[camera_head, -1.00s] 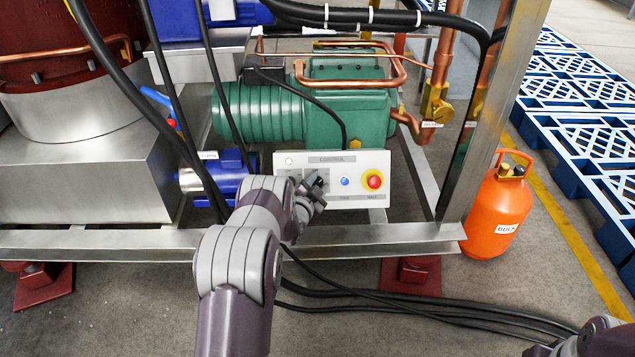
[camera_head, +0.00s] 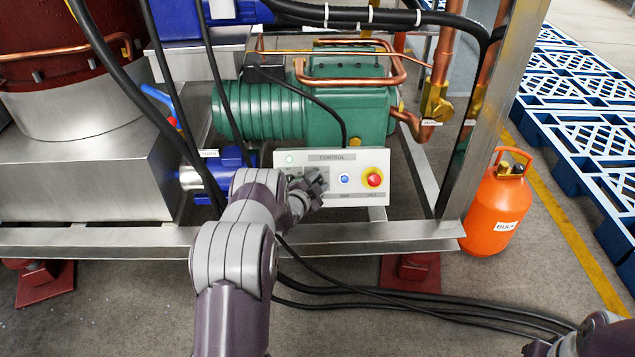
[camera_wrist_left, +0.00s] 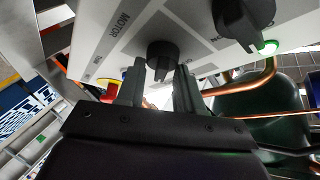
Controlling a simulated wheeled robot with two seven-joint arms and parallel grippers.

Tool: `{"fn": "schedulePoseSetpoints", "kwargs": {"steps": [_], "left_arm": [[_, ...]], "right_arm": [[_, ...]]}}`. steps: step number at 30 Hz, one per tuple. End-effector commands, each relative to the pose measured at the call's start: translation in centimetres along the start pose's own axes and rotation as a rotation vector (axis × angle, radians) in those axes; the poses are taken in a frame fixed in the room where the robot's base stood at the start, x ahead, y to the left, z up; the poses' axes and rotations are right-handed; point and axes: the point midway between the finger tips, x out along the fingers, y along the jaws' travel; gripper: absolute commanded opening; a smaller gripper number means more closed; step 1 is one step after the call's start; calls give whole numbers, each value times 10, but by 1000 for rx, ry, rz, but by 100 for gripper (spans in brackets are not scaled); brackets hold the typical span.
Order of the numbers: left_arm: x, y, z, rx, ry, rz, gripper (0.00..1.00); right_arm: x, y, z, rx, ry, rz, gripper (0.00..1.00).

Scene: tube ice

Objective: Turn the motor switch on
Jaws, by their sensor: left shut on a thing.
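The white control box (camera_head: 350,200) stands on the metal frame below the green machine. In the left wrist view, the black rotary motor switch (camera_wrist_left: 162,52) sits on the panel beside the MOTOR label. My left gripper (camera_wrist_left: 160,88) is shut on this switch, one finger on each side of its grip. In the head view, my left gripper (camera_head: 318,184) covers the left-middle of the panel and hides the switch. A second black knob (camera_wrist_left: 243,20) is near a lit green lamp (camera_wrist_left: 268,47). My right gripper is partly cut off at the bottom right edge, its jaws unclear.
A blue button (camera_head: 344,180) and a red-and-yellow stop button (camera_head: 373,178) are right of my left gripper. Black cables (camera_head: 400,298) run across the floor. An orange gas bottle (camera_head: 497,213) and blue pallets (camera_head: 590,125) stand to the right.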

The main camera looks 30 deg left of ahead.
Motion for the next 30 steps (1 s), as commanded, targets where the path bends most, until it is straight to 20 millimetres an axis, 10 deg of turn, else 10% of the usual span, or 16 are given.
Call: {"fn": "schedulePoseSetpoints", "kwargs": {"steps": [3, 14, 30], "left_arm": [[-1, 2, 1, -1, -3, 3, 61], [-9, -2, -1, -1, -3, 1, 61], [-124, -1, 0, -2, -4, 2, 61]], "right_arm": [[0, 0, 0, 0, 0, 0, 43], [-7, 0, -1, 0, 0, 0, 43], [-52, 0, -6, 0, 0, 0, 43]]}}
